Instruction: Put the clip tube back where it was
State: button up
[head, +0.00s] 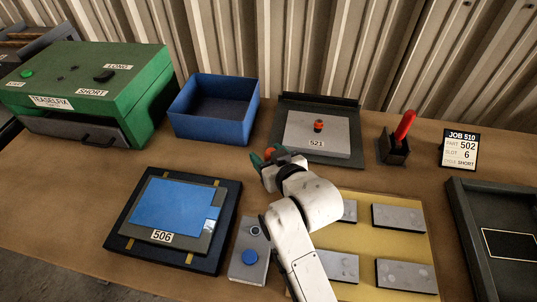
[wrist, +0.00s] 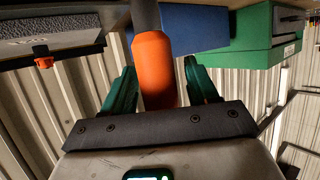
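The clip tube, orange with a dark grey upper part, is between my gripper's two green fingers (wrist: 160,75) in the wrist view. The fingers flank its orange body (wrist: 155,65), and the dark part runs out of the top of that frame. My gripper appears shut on it, though a thin gap shows at the right finger. In the head view my gripper (head: 268,156) is above the table in front of the blue bin, with a bit of the orange tube (head: 271,153) showing; the rest is hidden.
Plate 521 (head: 300,135) with an orange-and-black piece (head: 319,125) stands behind right. Blue bin (head: 213,110) and green box (head: 90,80) are back left. Panel 506 (head: 165,205) is front left. A red-handled tool (head: 405,124) stands in a black holder (head: 391,148). A yellow board (head: 400,212) carries grey blocks.

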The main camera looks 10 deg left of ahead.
jog(key=shift+r, duration=0.25)
jog(key=shift+s+d, duration=0.15)
jog(key=shift+s, duration=0.1)
jog(key=v, duration=1.1)
jog(key=shift+s+d+r+b, duration=0.1)
jog(key=shift+s+b, duration=0.05)
jog(key=shift+b, duration=0.2)
dwell(0.6)
